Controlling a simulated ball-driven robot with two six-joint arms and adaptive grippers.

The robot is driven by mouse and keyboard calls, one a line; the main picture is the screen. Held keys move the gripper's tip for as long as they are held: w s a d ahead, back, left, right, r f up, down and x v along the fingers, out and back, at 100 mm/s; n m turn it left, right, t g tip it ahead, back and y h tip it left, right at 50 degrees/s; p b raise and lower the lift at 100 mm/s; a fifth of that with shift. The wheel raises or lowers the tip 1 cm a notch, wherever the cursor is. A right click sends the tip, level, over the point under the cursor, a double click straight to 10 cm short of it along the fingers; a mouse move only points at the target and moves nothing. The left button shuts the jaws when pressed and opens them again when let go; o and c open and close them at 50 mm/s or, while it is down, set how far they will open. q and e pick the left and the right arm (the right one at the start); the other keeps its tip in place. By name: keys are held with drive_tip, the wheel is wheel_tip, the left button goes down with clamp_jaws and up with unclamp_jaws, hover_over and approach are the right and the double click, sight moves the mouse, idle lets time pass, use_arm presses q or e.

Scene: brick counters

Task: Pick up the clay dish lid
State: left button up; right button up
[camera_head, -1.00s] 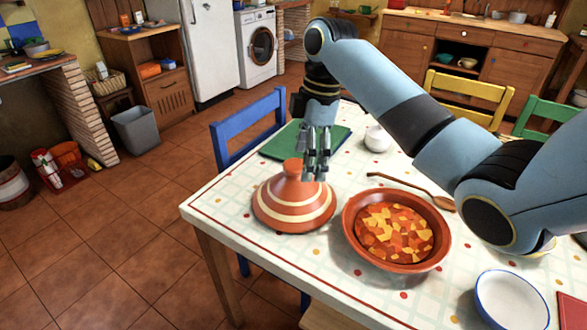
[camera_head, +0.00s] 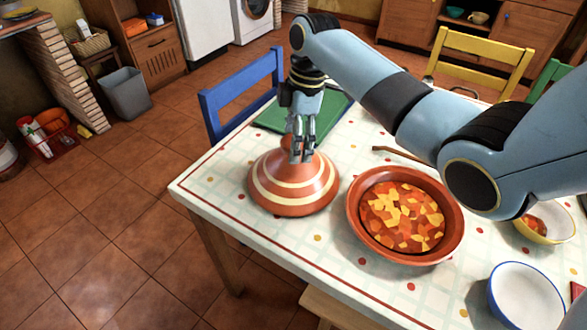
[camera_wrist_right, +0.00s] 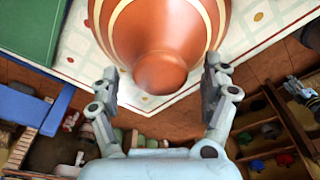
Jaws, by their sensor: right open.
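The clay dish lid (camera_head: 293,190) is a terracotta cone with cream bands and a knob. It stands on the table near its left corner. My right gripper (camera_head: 302,155) is right above the lid, and its fingers partly hide the knob in the head view. In the right wrist view the knob (camera_wrist_right: 160,74) lies between the two spread fingers of the right gripper (camera_wrist_right: 160,92), with a gap on each side. The right gripper is open. The clay dish (camera_head: 356,235) stands just right of the lid, holding orange and yellow chunks. My left gripper is not in view.
A green book-like item (camera_head: 330,122) lies behind the lid. A wooden spoon (camera_head: 398,153) lies behind the dish. A white bowl (camera_head: 525,295) and a yellow bowl (camera_head: 555,230) are at the right. A blue chair (camera_head: 235,93) stands at the table's left side.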

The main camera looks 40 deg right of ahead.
wheel_tip(320, 180, down, 2)
drive_tip(key=shift+w+a+f, duration=0.1)
drive_tip(key=shift+a+f, duration=0.05)
clamp_jaws()
idle(0.5)
